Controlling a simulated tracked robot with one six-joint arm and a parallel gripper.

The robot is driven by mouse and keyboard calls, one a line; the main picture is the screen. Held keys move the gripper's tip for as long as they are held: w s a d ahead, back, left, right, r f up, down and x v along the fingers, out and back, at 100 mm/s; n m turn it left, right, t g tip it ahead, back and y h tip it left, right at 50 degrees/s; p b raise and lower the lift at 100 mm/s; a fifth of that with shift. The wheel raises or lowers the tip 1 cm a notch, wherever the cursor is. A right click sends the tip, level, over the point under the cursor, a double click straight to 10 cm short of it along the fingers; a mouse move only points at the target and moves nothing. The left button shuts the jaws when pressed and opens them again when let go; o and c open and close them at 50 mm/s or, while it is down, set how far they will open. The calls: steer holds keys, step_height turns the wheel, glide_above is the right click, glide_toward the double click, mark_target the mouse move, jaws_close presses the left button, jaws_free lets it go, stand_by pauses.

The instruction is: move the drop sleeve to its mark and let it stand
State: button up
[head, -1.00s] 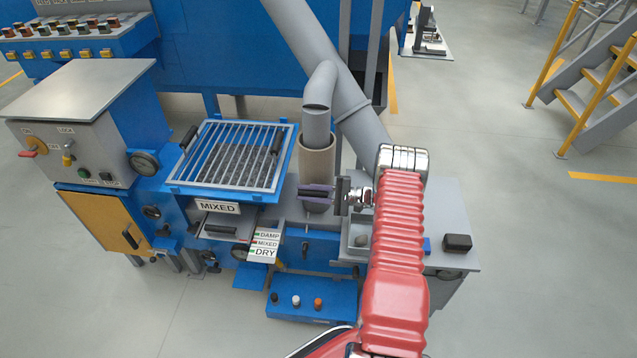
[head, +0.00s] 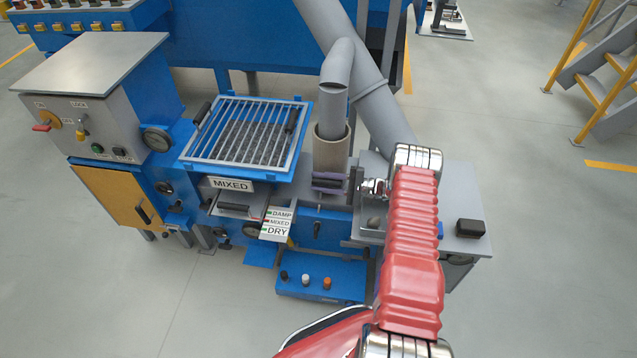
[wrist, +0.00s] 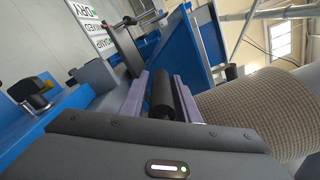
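The drop sleeve, a tan woven-textured tube (head: 332,150), stands upright around the lower end of the grey spout (head: 333,98). It also fills the right side of the wrist view (wrist: 245,112). My gripper (head: 328,182) is just in front of the sleeve, reaching in from the right. In the wrist view its purple fingers (wrist: 162,97) stand on either side of a black round bar (wrist: 162,94). I cannot tell whether both fingers press on the bar, or how it joins the sleeve. The sleeve's foot is partly hidden behind my gripper, and no mark for it is clear to see.
A barred grate (head: 248,132) with a MIXED sign (head: 233,184) lies left of the sleeve. DAMP, MIXED and DRY labels (head: 277,224) hang in front. A thick slanting pipe (head: 365,90) passes behind. A black box (head: 470,228) sits on the grey bench at right.

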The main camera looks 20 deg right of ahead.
mark_target(321, 162)
steer(key=o, duration=0.4)
steer(key=shift+a+f, duration=0.1)
steer(key=shift+f, duration=0.1)
steer(key=shift+c, duration=0.2)
steer(key=shift+r, duration=0.15)
steer(key=shift+r, duration=4.9)
steer(key=shift+s, duration=0.1)
steer(key=v, duration=1.6)
